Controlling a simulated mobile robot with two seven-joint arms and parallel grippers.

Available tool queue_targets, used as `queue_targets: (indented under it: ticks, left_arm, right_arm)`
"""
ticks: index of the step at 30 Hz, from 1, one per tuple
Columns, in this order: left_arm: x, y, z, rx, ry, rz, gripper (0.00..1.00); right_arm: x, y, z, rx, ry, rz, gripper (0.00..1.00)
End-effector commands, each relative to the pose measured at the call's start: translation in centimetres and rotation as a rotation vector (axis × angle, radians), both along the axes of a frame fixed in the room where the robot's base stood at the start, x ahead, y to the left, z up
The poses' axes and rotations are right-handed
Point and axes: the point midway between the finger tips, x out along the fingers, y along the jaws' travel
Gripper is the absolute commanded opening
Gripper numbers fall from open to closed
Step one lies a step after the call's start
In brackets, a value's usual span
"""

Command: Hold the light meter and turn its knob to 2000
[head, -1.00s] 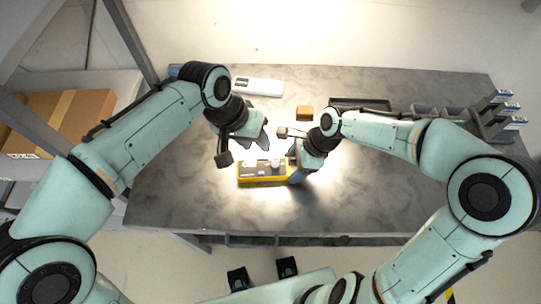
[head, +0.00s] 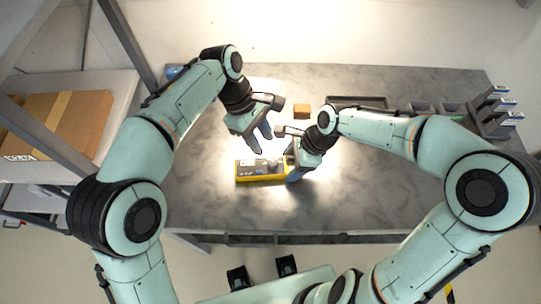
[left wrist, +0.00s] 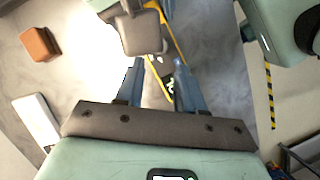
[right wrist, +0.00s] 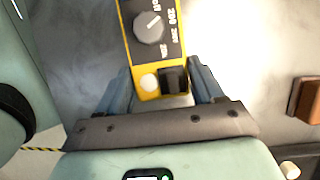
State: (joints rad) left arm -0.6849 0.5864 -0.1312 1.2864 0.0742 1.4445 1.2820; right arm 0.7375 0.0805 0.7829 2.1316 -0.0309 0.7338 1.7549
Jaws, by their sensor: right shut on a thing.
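The light meter (head: 262,177) is a yellow-edged box with a dark face, lying on the grey table in the head view. In the right wrist view its dark face shows a round grey knob (right wrist: 149,27) beside printed range numbers, with a white button and a black block near the end. My right gripper (right wrist: 160,82) is shut on the meter's near end, a finger on each side. My left gripper (head: 257,137) is just above the meter, its fingers apart with nothing between them. In the left wrist view the meter (left wrist: 168,84) is partly hidden, and the knob's setting is not clear.
An orange-brown block (head: 302,110) and a white device (head: 262,88) lie behind the meter. A dark tray (head: 357,102) is at the back, and a bin rack (head: 490,115) stands at the right edge. The table's front left is clear.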

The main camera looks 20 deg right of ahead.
Motion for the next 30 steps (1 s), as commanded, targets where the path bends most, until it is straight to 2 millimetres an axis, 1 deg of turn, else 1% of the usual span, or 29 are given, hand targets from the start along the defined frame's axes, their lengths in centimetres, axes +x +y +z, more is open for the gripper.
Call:
queue_targets:
  ticks: [1, 6, 9, 12, 16, 24, 26, 27, 28, 30]
  left_arm:
    - [-0.5, -0.2, -1.1, 0.003, 0.005, -0.002, 0.38]
    - [-1.4, -1.1, -4.2, 0.002, 0.003, -0.002, 0.38]
    - [-1.8, -1.5, -5.5, 0.001, 0.002, -0.002, 0.38]
    - [-2.0, -1.7, -6.4, 0.001, 0.001, -0.003, 0.38]
    - [-2.2, -1.9, -7.0, -0.001, -0.001, -0.002, 0.38]
    - [-2.2, -1.9, -7.1, -0.001, -0.001, -0.002, 0.38]
    - [-2.2, -1.9, -7.1, 0.0, -0.001, -0.002, 0.18]
    - [-2.2, -1.9, -7.1, -0.001, -0.001, -0.002, 0.05]
    - [-2.2, -1.9, -7.1, -0.001, -0.001, -0.002, 0.0]
    - [-2.2, -1.9, -7.1, 0.0, -0.001, -0.002, 0.0]
  right_arm:
    - [-0.1, 0.0, -0.1, 0.001, 0.004, 0.001, 0.28]
    - [-0.1, 0.0, -0.1, 0.001, 0.004, 0.0, 0.28]
    - [-0.1, 0.0, -0.1, 0.001, 0.004, 0.0, 0.28]
    - [-0.1, 0.0, -0.1, 0.001, 0.004, 0.0, 0.28]
    - [-0.1, 0.0, -0.1, 0.001, 0.004, 0.0, 0.28]
    - [-0.1, 0.0, -0.2, 0.0, 0.005, 0.0, 0.28]
    - [-0.1, 0.0, -0.2, 0.0, 0.005, 0.0, 0.28]
    - [-0.1, 0.0, -0.2, 0.0, 0.005, 0.0, 0.28]
    - [-0.1, 0.0, -0.2, 0.0, 0.005, 0.0, 0.28]
    - [-0.1, 0.0, -0.2, 0.0, 0.005, 0.0, 0.28]
